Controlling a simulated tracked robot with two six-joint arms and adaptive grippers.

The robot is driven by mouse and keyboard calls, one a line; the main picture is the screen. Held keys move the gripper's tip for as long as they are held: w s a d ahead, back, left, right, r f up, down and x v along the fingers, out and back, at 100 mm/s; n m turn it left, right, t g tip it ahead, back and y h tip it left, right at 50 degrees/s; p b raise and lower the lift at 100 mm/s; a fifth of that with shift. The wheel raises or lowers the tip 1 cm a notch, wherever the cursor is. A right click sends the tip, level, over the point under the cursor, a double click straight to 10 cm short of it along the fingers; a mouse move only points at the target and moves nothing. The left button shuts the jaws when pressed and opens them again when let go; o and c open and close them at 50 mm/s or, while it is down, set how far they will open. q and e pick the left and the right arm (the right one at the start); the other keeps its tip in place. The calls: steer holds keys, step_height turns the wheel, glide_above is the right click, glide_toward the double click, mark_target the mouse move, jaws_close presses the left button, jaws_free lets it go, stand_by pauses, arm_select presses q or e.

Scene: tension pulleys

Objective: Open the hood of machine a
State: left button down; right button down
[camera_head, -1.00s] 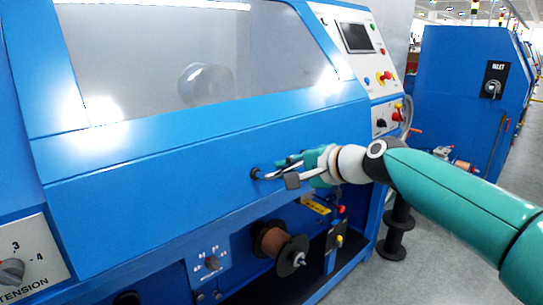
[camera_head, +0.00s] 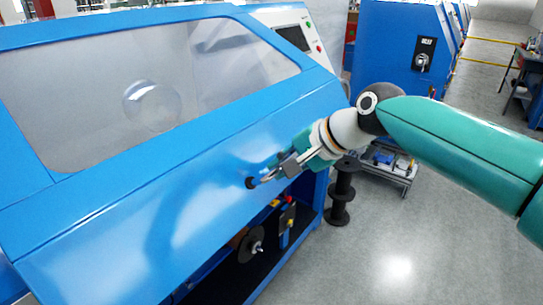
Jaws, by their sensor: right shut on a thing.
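The blue hood (camera_head: 130,225) of the machine fills the left and middle of the head view. It has a large clear window (camera_head: 200,85) and a tilted front face. A handle (camera_head: 253,182) with a dark round mount sits low on its right part. My right gripper (camera_head: 268,176) reaches in from the right and is shut on the handle; the fingers hide most of it. The hood's lower edge stands over a dark opening where a spool (camera_head: 250,246) shows. My left gripper is not in view.
A control panel (camera_head: 295,38) stands behind the hood's right end. A black spool stand (camera_head: 340,195) and a low metal cart (camera_head: 388,165) are on the floor to the right. Another blue machine (camera_head: 400,45) is further back. Grey floor at the lower right is clear.

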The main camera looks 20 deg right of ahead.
arm_select(q)
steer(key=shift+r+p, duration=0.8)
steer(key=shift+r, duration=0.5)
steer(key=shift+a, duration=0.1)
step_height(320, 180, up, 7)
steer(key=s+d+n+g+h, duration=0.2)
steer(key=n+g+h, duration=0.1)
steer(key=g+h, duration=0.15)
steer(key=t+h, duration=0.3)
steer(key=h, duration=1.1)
glide_toward(170, 274)
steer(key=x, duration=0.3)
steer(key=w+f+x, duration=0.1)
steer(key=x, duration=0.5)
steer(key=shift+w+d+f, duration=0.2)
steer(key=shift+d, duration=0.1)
